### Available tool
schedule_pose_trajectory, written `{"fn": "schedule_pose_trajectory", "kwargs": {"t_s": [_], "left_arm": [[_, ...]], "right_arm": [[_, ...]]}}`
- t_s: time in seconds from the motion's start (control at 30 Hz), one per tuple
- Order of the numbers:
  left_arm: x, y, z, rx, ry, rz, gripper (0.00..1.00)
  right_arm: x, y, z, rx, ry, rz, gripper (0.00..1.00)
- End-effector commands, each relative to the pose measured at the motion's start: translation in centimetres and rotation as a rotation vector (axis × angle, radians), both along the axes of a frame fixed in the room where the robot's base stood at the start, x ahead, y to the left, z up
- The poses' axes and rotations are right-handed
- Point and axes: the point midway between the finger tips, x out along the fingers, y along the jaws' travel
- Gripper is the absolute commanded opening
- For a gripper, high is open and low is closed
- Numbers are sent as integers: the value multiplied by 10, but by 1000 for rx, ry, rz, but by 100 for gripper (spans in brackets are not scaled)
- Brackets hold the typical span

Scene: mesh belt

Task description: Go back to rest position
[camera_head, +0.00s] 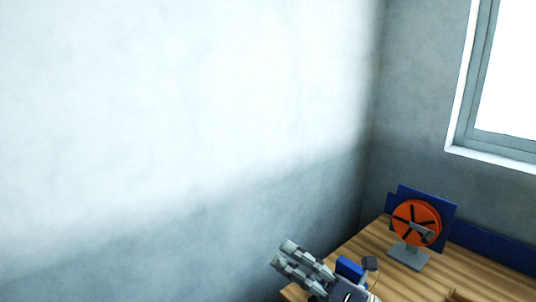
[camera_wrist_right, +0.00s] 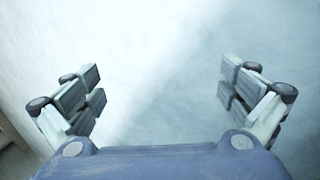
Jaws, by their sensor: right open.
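My right gripper (camera_head: 283,254) is at the bottom middle of the head view, in front of the left edge of a wooden table (camera_head: 376,244). Its fingers point up and to the left, toward the bare wall. In the right wrist view, the right gripper (camera_wrist_right: 160,86) has its fingers wide apart, with nothing between them. Only a pale, blurred surface shows beyond the fingertips. My left gripper is not in either view.
An orange disc (camera_head: 411,216) on a grey stand sits on the table before a blue panel (camera_head: 440,207). A small blue object (camera_head: 349,268) lies by my right gripper. A pale wall (camera_head: 180,120) fills the left; a window (camera_head: 508,80) is upper right.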

Motion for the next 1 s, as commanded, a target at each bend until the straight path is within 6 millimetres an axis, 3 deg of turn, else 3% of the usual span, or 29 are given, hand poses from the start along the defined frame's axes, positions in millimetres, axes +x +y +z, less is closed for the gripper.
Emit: {"fn": "schedule_pose_trajectory", "kwargs": {"t_s": [0.13,0.23,0.37,0.47,0.57,0.7,0.8,1.0], "left_arm": [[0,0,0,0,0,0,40],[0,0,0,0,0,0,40],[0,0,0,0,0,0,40],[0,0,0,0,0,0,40],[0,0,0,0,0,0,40],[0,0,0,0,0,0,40],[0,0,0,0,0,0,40],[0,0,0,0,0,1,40]], "right_arm": [[17,-46,8,356,231,-177,99],[27,-85,-7,575,409,-310,99],[29,-135,-53,833,662,-493,99],[17,-167,-104,1007,874,-642,99],[-10,-189,-161,1157,1095,-798,99],[-69,-201,-237,1314,1404,-1020,99],[-115,-199,-275,1375,1593,-1158,99],[-197,-186,-318,1421,1881,-1376,99]]}}
